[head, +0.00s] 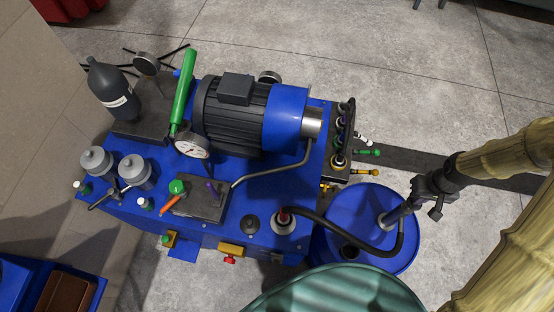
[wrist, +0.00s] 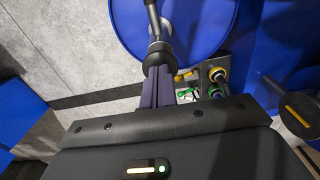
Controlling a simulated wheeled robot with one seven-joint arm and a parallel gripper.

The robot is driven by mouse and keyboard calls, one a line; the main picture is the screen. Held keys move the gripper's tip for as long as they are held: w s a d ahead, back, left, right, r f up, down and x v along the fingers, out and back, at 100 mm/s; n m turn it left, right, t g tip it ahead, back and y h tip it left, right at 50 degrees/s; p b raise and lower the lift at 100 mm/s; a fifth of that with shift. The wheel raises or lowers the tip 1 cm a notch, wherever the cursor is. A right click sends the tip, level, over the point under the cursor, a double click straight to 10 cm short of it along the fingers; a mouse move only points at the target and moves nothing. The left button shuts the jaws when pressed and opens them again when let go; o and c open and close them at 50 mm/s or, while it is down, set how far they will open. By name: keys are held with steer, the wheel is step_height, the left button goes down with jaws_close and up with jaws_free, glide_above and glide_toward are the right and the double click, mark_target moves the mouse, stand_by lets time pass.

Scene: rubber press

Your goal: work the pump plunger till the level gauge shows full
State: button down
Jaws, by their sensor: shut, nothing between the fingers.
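A blue drum (head: 345,208) stands right of the blue press unit. The pump plunger (head: 396,215), a silver rod, rises tilted from its lid. In the wrist view the plunger (wrist: 152,18) shows at the top, with a rounded knob at its near end. My gripper (head: 416,195) is at the plunger's upper end. In the wrist view its fingers (wrist: 157,68) are together, with nothing seen between them, and their tips are at the knob. I cannot tell whether they touch it. I cannot pick out the level gauge; several round dials show, including a white-faced dial (head: 192,146).
A black hose (head: 345,232) loops from the press unit (head: 222,233) over to the drum. A grey motor (head: 230,115) and several valves with coloured handles are on the unit. A green ribbed round object (head: 340,290) is in the foreground. Floor is open behind the drum.

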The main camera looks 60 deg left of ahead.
steer(key=shift+s+f+b, duration=0.1)
steer(key=shift+f+b, duration=0.85)
steer(key=shift+f, duration=0.45)
steer(key=shift+r+p, duration=2.5)
steer(key=shift+r, duration=0.9)
step_height(320, 180, up, 6)
steer(key=p, duration=0.4)
steer(key=s+d+r+m+t+b, duration=0.1)
steer(key=s+d+r+m, duration=0.3)
steer(key=d+r, duration=0.3)
steer(key=s+d+r+m+t+b, duration=0.1)
steer(key=s+d+r+m, duration=0.3)
steer(key=d, duration=1)
step_height(320, 180, up, 3)
steer(key=shift+s+r+m+t+b, duration=0.2)
steer(key=shift+m+t+b, duration=0.1)
steer(key=shift+m+b, duration=0.5)
